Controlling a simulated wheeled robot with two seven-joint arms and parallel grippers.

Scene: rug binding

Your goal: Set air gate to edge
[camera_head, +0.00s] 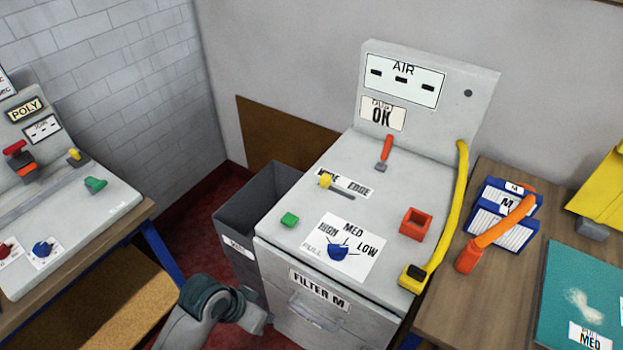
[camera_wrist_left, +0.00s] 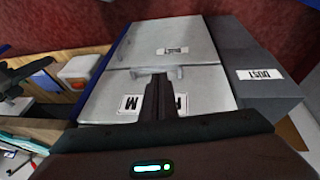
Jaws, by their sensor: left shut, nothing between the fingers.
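The air machine (camera_head: 290,230) stands in the middle of the head view with an AIR panel (camera_head: 403,80) at its back. A yellow slider knob (camera_head: 325,180) sits at the left end of a short slot, in front of a WIDE/EDGE label (camera_head: 358,188). The knob is nearer the WIDE word, which it partly covers. My left gripper (camera_wrist_left: 161,80) is shut and empty in the wrist view, in front of the filter drawer and its handle (camera_wrist_left: 172,71). In the head view only my left arm shows, low and left of the machine, away from the knob. My right gripper is not in view.
The machine top also holds a red lever (camera_head: 385,150), a green button (camera_head: 289,220), a blue dial (camera_head: 338,251), a red square socket (camera_head: 416,223) and a yellow hose (camera_head: 449,220). A grey dust bin (camera_head: 237,240) stands left of it. Tables flank both sides.

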